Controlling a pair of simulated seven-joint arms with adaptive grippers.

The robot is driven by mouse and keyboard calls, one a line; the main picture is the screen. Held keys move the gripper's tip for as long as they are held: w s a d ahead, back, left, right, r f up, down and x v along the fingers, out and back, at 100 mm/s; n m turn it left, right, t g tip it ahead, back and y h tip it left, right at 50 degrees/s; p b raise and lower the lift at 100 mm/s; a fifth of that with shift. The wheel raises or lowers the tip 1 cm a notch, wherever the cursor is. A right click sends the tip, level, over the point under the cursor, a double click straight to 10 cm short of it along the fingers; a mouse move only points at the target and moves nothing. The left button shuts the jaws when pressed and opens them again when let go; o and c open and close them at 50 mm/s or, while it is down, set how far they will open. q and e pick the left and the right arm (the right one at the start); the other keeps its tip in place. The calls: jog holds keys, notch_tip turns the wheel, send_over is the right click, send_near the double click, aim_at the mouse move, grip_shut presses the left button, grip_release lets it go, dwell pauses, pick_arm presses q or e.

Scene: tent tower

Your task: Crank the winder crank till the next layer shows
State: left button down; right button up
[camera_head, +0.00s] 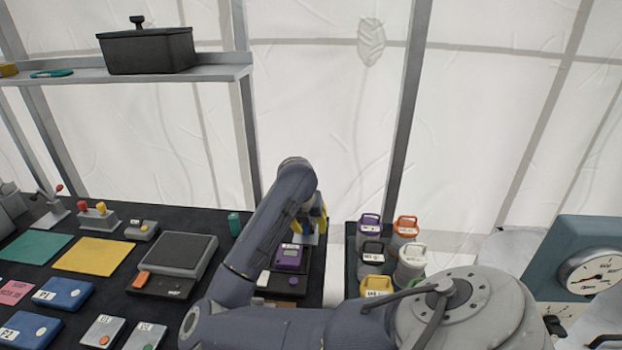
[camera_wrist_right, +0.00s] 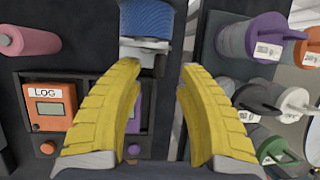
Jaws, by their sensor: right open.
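I cannot make out a winder crank for certain in either view. My right gripper (camera_head: 311,224) has yellow fingers and is over the dark tray that holds a purple device (camera_head: 289,257). In the right wrist view its two yellow fingers (camera_wrist_right: 158,115) are apart with nothing between them. Beyond the fingertips, at the top of that view, a blue ribbed cylinder (camera_wrist_right: 146,18) sits on a grey base. My left gripper is out of view.
Several handled canisters (camera_head: 409,262) stand right of the arm. An orange LOG box (camera_wrist_right: 50,109) lies left of the fingers. A small lever stand (camera_head: 52,214) and a flat-topped black device (camera_head: 180,254) are further left. A shelf (camera_head: 215,73) carries a black pot (camera_head: 147,50).

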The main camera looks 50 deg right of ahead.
jog(key=shift+x, duration=1.1)
jog(key=shift+o, duration=0.2)
grip_shut()
